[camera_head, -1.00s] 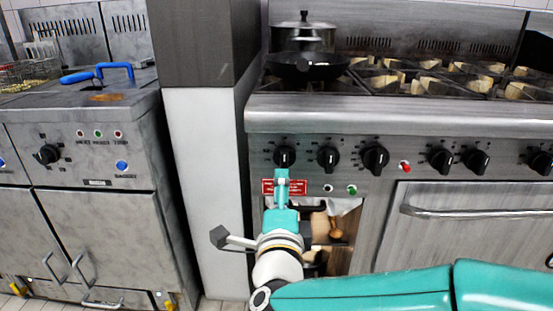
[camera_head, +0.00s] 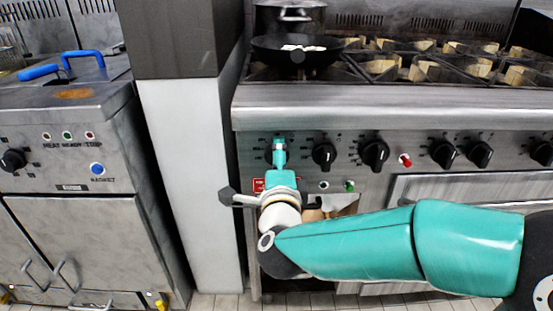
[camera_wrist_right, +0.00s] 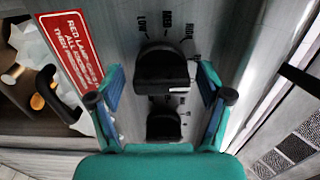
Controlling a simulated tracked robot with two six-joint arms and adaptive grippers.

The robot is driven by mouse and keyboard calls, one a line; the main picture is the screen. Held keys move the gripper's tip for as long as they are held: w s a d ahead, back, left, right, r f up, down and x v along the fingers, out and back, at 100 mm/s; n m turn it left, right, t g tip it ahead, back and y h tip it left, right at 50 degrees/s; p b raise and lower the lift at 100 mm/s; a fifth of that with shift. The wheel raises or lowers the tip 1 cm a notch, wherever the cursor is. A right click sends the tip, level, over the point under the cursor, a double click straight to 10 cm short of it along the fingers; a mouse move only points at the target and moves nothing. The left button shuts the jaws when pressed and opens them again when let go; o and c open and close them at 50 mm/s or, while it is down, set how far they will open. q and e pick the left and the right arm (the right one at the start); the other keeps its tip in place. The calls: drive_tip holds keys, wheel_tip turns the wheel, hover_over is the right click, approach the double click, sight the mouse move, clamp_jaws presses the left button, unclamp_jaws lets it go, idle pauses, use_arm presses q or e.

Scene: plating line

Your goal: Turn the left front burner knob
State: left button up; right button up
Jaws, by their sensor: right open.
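The leftmost black knob on the stove's front panel is mostly hidden behind my right gripper (camera_head: 279,150) in the head view. In the right wrist view this knob (camera_wrist_right: 162,70) sits between the two fingers of my right gripper (camera_wrist_right: 162,84). The gripper is open, with a gap visible on each side of the knob. A second black knob (camera_wrist_right: 163,125) shows nearer the palm in that view, and in the head view the neighbouring knob (camera_head: 324,155) is to the right. My left gripper is not in view.
More knobs (camera_head: 375,154) and a red button (camera_head: 405,160) line the panel to the right. A red sign (camera_wrist_right: 72,55) is beside the fingers. A dark pan (camera_head: 296,52) stands on the burners. A fryer (camera_head: 70,150) stands left of a pillar (camera_head: 190,150).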

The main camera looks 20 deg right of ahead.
drive_tip(key=shift+a, duration=0.15)
drive_tip(key=c, duration=1.1)
drive_tip(key=shift+n, duration=0.4)
drive_tip(key=shift+c, duration=0.2)
drive_tip(key=n+p, duration=0.1)
drive_tip(key=n, duration=0.3)
drive_tip(key=shift+n+p, duration=0.3)
drive_tip(key=shift+p, duration=0.1)
drive_tip(key=shift+f+n+p, duration=0.2)
drive_tip(key=shift+n+p, duration=0.4)
drive_tip(key=shift+n, duration=1.1)
